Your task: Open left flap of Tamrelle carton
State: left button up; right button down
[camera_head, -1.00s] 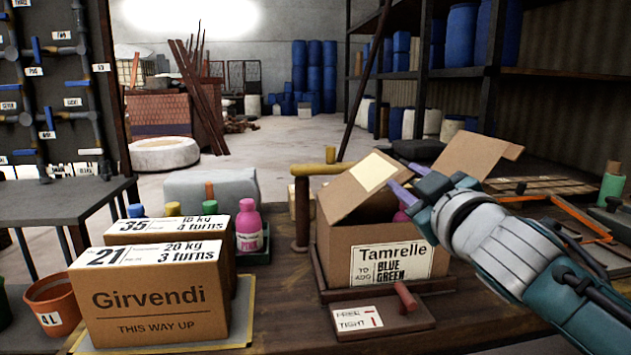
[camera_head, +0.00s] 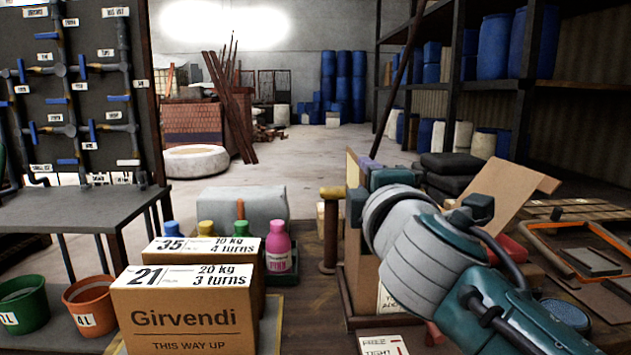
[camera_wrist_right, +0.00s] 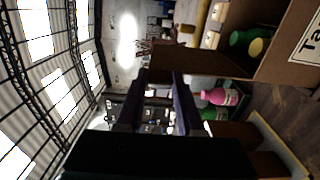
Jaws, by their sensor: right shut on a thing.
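The Tamrelle carton (camera_head: 359,272) stands on the bench, mostly hidden behind my right arm; only a corner of its label shows. Its left flap (camera_head: 353,170) stands about upright, seen nearly edge-on. The right flap (camera_head: 510,205) slants up and outward. My right gripper (camera_head: 370,166) is at the top of the left flap, its purple fingertips partly hidden by its own body. In the right wrist view, the flap (camera_wrist_right: 205,62) runs in between the two dark fingers, and the gripper (camera_wrist_right: 160,78) is shut on its edge. My left gripper is not in view.
Left of the carton stand a wooden post (camera_head: 331,230), a pink bottle (camera_head: 278,247) and the Girvendi carton (camera_head: 185,318). An orange-edged tray (camera_head: 585,250) lies right.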

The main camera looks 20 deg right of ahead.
jog(key=w+a+f+n+b, duration=0.1)
jog(key=a+f+n+b, duration=0.1)
jog(key=a+n, duration=0.4)
jog(key=shift+w+a, duration=0.25)
jog(key=shift+w, duration=0.05)
dwell(0.4)
jog(key=c, duration=0.5)
grip_release()
jog(key=p+v, duration=0.1)
jog(key=v, duration=0.9)
jog(key=shift+d+p, duration=0.1)
jog(key=shift+p, duration=0.2)
